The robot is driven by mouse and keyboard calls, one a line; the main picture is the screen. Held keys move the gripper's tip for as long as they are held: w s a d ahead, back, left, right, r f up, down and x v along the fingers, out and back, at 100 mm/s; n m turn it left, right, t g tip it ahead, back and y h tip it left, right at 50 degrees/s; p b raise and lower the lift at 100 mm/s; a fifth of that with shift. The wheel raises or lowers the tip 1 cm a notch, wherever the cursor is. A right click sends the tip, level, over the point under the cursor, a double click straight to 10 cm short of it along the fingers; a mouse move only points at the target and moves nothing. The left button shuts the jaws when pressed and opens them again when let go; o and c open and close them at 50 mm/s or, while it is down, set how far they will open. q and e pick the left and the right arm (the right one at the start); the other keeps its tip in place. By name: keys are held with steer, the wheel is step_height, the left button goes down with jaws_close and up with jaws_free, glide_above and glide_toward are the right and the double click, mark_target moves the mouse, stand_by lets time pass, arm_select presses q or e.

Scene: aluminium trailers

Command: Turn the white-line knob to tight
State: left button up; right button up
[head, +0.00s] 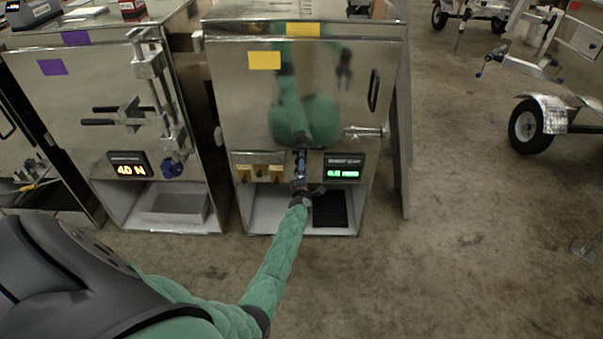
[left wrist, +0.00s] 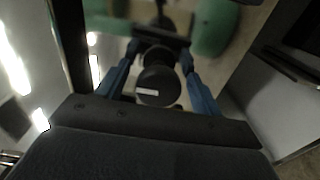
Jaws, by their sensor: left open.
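A round black knob with a short white line (left wrist: 158,80) shows in the left wrist view. The line lies nearly level in that picture, low on the knob's face. My left gripper (left wrist: 161,52) is open, with one blue finger on each side of the knob; contact cannot be told. In the head view my left gripper (head: 301,162) is at the lower front of the right steel cabinet (head: 225,95), between yellow-marked switches (head: 260,173) and a green-lit display (head: 344,173). The gripper hides the knob there. My right gripper is not in view.
The cabinet has a handle (head: 374,90), a side latch (head: 365,132) and an open bay with a black mat (head: 330,209) below. A left cabinet has clamps (head: 150,85), an orange display (head: 130,165) and a blue knob (head: 172,168). Open floor lies right; trailers stand beyond.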

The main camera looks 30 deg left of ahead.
arm_select(q)
steer(key=shift+s, duration=0.1)
steer(key=v, duration=0.7)
steer(key=shift+s+d, duration=0.25)
stand_by(0.4)
